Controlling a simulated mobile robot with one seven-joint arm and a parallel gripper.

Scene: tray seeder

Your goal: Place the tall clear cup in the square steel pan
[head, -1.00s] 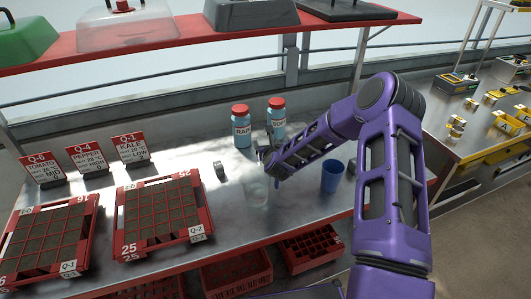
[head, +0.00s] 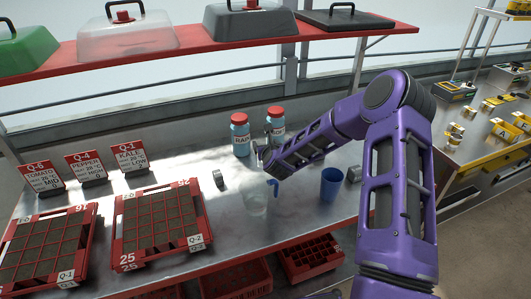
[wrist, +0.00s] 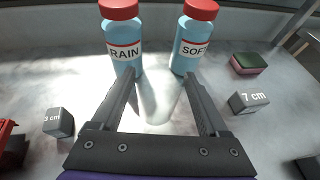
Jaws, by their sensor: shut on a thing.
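The tall clear cup (wrist: 158,98) shows faintly between the two fingers of my gripper (wrist: 160,82) in the wrist view. The fingers are closed against it from both sides. I cannot make out a square steel pan in either view.
Two red-capped bottles, RAIN (wrist: 122,45) and SOFT (wrist: 190,42), stand close beyond the fingers. A blue cup (head: 331,185) is to the right. Small blocks marked 3 cm (wrist: 58,122) and 7 cm (wrist: 248,102) flank the gripper. Red seed trays (head: 206,222) fill the left.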

